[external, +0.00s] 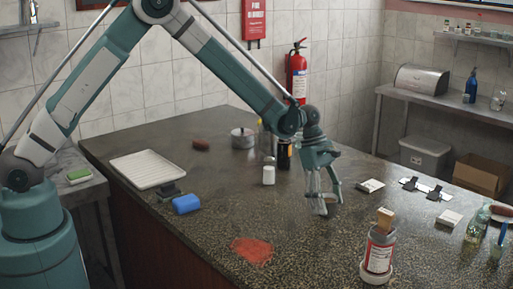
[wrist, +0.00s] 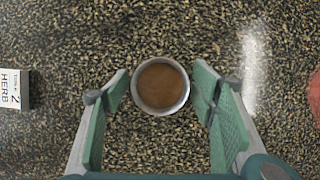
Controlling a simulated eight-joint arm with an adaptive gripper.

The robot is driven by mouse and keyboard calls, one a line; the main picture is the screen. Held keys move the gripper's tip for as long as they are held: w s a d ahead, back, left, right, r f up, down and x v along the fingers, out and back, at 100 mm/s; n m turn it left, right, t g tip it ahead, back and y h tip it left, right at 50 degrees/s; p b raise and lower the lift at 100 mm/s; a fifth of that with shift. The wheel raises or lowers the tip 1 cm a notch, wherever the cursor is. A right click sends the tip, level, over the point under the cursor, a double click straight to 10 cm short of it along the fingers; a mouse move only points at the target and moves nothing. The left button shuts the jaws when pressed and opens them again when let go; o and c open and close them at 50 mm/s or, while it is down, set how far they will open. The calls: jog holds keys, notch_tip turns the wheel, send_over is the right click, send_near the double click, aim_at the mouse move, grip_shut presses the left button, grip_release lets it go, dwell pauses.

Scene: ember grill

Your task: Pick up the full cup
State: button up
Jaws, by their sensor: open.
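A round, pale-rimmed cup (wrist: 161,111) filled with brown liquid stands upright on the dark speckled counter in the wrist view. My gripper (wrist: 160,82) is open, with one green-padded finger on each side of the cup. Its fingers appear apart from the rim, with a gap on both sides. In the external view my gripper (external: 324,199) points down, low over the middle of the counter. I cannot clearly make out the cup there among the fingers.
A small box marked HERB (wrist: 14,89) lies left in the wrist view.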

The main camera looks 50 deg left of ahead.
jog(key=shift+c, duration=0.6)
jog(key=c, duration=1)
jog(key=shift+o, duration=0.2)
jog(key=shift+r, duration=0.1)
notch_tip(320, 180, up, 10)
jog(key=shift+b, duration=0.35)
